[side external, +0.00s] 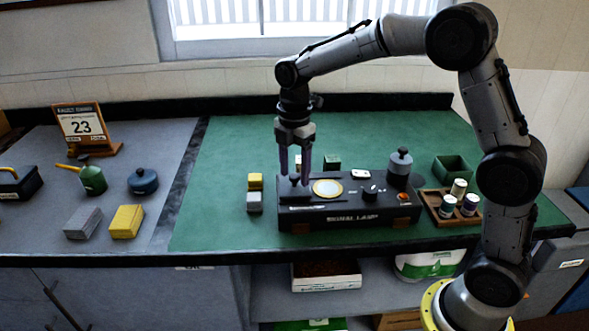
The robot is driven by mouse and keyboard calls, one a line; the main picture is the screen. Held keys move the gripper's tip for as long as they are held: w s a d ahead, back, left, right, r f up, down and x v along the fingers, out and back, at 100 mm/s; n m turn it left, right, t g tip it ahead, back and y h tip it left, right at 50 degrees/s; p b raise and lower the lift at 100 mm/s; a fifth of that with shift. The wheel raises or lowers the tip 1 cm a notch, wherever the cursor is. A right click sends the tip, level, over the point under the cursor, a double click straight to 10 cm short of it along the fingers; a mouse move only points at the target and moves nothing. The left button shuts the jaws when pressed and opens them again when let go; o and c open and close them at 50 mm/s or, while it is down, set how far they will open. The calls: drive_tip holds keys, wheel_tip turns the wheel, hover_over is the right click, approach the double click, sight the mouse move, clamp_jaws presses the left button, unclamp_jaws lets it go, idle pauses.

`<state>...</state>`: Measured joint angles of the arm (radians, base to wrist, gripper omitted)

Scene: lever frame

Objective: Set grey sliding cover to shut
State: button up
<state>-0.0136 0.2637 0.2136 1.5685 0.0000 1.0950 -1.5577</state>
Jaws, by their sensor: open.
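A black box lettered "SIGNAL LAMP" (345,216) stands on the green mat. A round cream disc with a gold rim (327,188) shows uncovered on its top. A small dark knob (295,181) stands at the left end of the top, and the grey sliding cover cannot be clearly made out there against the dark box. My gripper (295,177) points down over this left end, its fingers open on either side of the knob. Whether the fingers touch the knob cannot be told.
A grey cylinder with a knob (400,164) rises at the box's right end. A dark rotary knob (369,191) and orange button (404,196) are on the box. A wooden tray of jars (437,207) is right.

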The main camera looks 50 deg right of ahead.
clamp_jaws()
idle(1.4)
